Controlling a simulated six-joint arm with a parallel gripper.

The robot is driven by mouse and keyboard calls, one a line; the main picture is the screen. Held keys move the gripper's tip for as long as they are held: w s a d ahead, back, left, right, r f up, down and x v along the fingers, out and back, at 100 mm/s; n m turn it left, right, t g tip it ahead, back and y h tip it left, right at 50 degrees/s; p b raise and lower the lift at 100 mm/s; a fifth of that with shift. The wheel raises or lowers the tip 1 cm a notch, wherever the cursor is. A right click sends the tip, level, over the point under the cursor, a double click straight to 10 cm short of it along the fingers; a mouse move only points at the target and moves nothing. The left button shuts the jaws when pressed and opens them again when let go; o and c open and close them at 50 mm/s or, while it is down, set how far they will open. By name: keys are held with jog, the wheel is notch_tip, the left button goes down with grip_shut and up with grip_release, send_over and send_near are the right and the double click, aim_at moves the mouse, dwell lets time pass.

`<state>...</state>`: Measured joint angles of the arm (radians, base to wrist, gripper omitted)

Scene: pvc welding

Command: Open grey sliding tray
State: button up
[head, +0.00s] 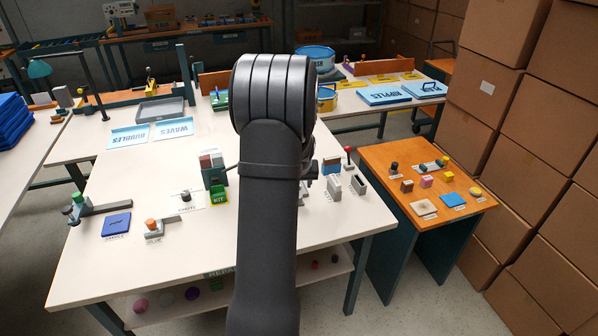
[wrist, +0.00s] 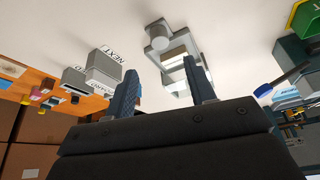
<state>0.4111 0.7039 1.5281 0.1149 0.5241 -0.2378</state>
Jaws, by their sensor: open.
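In the wrist view, my gripper (wrist: 160,80) is open, its two dark fingers apart with nothing held between them. Beyond the fingertips is a grey fixture (wrist: 186,72) with a tray-like frame around a tan block and a round grey knob (wrist: 159,38) at its far end. It looks like the grey sliding tray, but how far it is slid out I cannot tell. The fingers overlap its near part in the picture; no contact is visible.
Grey holders (wrist: 102,66) with a NEXT label stand beside the left finger; they show right of my arm in the head view (head: 334,186). A green kit box (head: 218,196) stands left of it. A shallow grey bin (head: 160,111) lies at the table's back. The orange side table (head: 385,160) holds small parts.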

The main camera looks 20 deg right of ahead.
jog(key=v, duration=0.7)
jog(key=shift+r, duration=0.25)
jog(key=shift+s+f, duration=0.1)
jog(key=x, duration=1.7)
